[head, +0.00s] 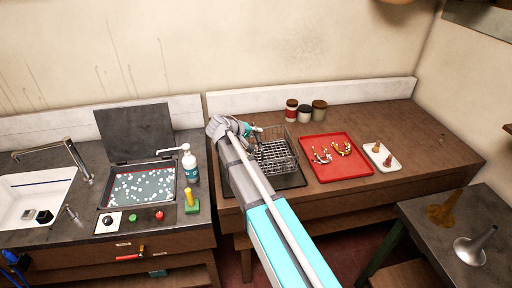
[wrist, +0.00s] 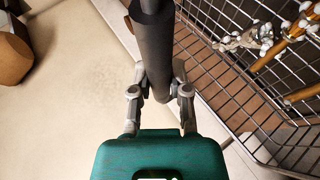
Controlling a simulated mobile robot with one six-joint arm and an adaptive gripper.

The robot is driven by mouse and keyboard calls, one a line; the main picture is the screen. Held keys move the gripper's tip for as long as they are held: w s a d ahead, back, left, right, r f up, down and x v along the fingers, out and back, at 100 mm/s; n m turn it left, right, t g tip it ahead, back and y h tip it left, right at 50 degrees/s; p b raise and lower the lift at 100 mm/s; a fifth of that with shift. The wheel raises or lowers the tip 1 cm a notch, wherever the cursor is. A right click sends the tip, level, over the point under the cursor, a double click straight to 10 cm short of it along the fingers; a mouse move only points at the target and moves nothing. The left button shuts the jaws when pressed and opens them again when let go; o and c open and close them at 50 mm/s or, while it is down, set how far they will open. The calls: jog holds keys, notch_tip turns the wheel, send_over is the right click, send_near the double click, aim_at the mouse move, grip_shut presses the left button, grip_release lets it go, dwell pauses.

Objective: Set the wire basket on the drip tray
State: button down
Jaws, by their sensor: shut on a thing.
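The wire basket (head: 284,157) is in the head view, at the left end of the wooden bench. My gripper (head: 251,131) is at its back left side. In the wrist view my gripper (wrist: 160,88) is shut on the basket's thick dark grey handle (wrist: 154,35). The wire mesh (wrist: 212,78) is on the right, with brass-coloured parts (wrist: 302,30) inside. A flat dark tray (head: 291,181), seemingly the drip tray, shows below the basket in the head view, partly hidden by my arm. I cannot tell whether the basket touches it.
A red tray (head: 343,176) with brass parts lies right of the basket, then a white tray (head: 394,165). Several jars (head: 304,114) stand behind. A sink (head: 28,190) and an open-lidded basin (head: 140,187) are on the left counter. The bench's right end is clear.

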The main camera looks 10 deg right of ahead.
aim_at(259, 153)
jog(key=shift+w+d+f+b, duration=0.3)
jog(key=shift+w+f+b, duration=0.15)
jog(key=shift+f, duration=0.15)
jog(key=shift+w+d+f+b, duration=0.3)
jog(key=shift+w+f+b, duration=0.1)
jog(key=shift+f, duration=0.3)
jog(key=shift+w+d+f+b, duration=0.2)
jog(key=shift+w+f+b, duration=0.1)
jog(key=shift+f+b, duration=1.6)
jog(key=shift+b, duration=0.1)
jog(key=c, duration=0.6)
grip_release()
jog(key=shift+s+r, duration=0.1)
jog(key=shift+r, duration=0.05)
